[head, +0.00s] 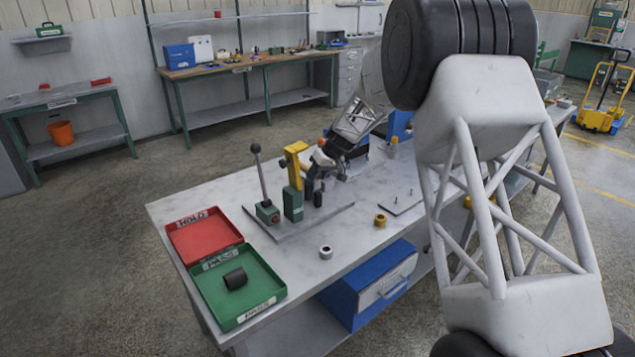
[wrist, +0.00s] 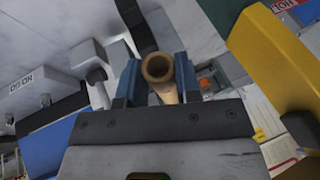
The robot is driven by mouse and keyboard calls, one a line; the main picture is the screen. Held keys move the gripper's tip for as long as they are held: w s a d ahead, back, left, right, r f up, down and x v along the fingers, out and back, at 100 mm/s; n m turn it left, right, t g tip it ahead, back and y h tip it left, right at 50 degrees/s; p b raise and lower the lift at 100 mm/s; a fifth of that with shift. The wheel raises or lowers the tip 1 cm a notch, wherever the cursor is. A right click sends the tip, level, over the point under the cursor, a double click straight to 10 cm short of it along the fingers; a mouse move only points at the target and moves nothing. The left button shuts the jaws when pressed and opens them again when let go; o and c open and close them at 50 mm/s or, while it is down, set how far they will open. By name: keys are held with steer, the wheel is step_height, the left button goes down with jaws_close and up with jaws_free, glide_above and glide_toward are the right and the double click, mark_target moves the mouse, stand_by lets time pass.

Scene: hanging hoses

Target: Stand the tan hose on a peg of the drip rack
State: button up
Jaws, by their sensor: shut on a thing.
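The tan hose (wrist: 158,85) shows in the wrist view as a tube with its round open end facing the camera. My gripper (wrist: 155,82) is shut on it, with a blue finger on each side. In the head view my gripper (head: 326,165) is beside the yellow-topped fixture, and the hose is hard to make out there. A low plate with a few thin upright pegs (head: 397,197), which looks like the drip rack, lies to the right of my gripper on the bench. I see no hose on its pegs. The hose's far end is hidden.
The fixture has a yellow arm (head: 295,157), a green post (head: 292,205) and an upright lever (head: 263,185). A grey ring (head: 326,252) and a brass-coloured ring (head: 380,220) sit on the bench. A red tray (head: 190,240) and a green tray (head: 270,280) stand at the left end.

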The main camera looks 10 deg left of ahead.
step_height(320, 180, up, 14)
steer(key=shift+f, duration=0.15)
stand_by(0.3)
stand_by(0.5)
steer(key=d+f+n+g+h, duration=0.2)
steer(key=d+f+n+h, duration=0.15)
steer(key=d, duration=0.35)
steer(key=d+f+n+g+h, duration=0.3)
steer(key=d+h, duration=0.2)
steer(key=d, duration=0.3)
steer(key=w+d+r+n+t+h, duration=0.2)
steer(key=d+n+t+h, duration=0.2)
steer(key=d+t, duration=0.1)
steer(key=w+d+r+n+t+h, duration=0.1)
steer(key=w+d+n+t+h, duration=0.2)
steer(key=d+n+t+h, duration=0.2)
steer(key=shift+d+r+t, duration=0.3)
steer(key=shift+d+r, duration=0.1)
steer(key=shift+d, duration=0.8)
